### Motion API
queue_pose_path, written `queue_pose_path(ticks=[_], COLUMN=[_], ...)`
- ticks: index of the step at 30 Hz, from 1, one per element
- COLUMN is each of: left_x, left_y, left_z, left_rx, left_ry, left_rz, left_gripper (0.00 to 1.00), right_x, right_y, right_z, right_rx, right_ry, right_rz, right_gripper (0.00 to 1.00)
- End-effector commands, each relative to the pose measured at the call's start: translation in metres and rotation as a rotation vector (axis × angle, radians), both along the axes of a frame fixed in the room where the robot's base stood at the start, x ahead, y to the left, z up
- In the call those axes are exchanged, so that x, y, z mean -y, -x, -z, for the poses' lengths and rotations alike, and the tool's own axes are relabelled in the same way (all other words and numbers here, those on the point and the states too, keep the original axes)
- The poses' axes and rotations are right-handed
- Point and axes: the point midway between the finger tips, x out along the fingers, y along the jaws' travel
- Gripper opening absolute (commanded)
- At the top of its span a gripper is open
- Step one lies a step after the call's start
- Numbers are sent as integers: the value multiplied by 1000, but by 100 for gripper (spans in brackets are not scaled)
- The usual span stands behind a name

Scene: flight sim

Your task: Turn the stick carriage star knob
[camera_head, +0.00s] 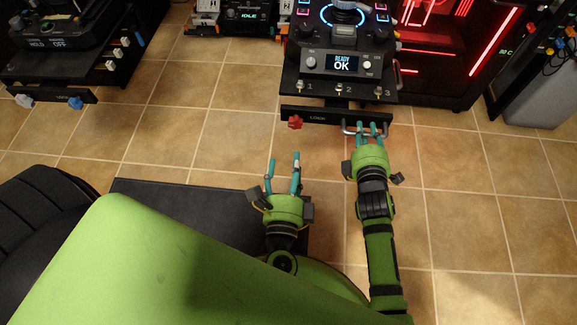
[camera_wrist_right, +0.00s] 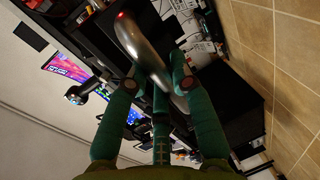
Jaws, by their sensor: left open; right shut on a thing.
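The red star knob (camera_head: 295,122) sits at the left end of the front bar of the stick carriage (camera_head: 335,116), below the panel that reads "READY OK". My left gripper (camera_head: 283,162) is open and empty, apart from the knob and below it in the head view. My right gripper (camera_head: 371,132) is shut on the metal handle (camera_head: 349,129) at the right end of the carriage front. In the right wrist view the curved metal handle (camera_wrist_right: 142,50) runs between the teal fingers of the right gripper (camera_wrist_right: 165,75).
A numbered switch shelf (camera_head: 325,89) overhangs the carriage front. A red-lit computer case (camera_head: 440,45) stands to the right. Another console with a blue knob (camera_head: 75,103) is at the far left. Tiled floor (camera_head: 215,135) lies open left of the carriage.

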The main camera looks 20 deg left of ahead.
Motion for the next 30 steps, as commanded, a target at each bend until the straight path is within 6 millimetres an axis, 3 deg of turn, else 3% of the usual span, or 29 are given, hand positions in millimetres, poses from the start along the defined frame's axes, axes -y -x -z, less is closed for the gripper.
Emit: queue_pose_path(ticks=[1,8,21,30], left_x=[0,1,4,1], left_y=[0,1,4,-7], left_z=[0,1,4,5], left_rx=[0,51,289,337], left_ry=[1,156,880,1014], left_rz=[0,1,4,4], left_gripper=[61,61,61,61], right_x=[0,-1,-1,-1], right_y=[-3,-3,-3,-3], right_z=[-8,-8,-8,-8], right_rx=[16,17,18,18], right_ry=[-5,-7,-6,-6], right_rz=[0,-1,-1,-1], right_gripper=[0,0,0,0])
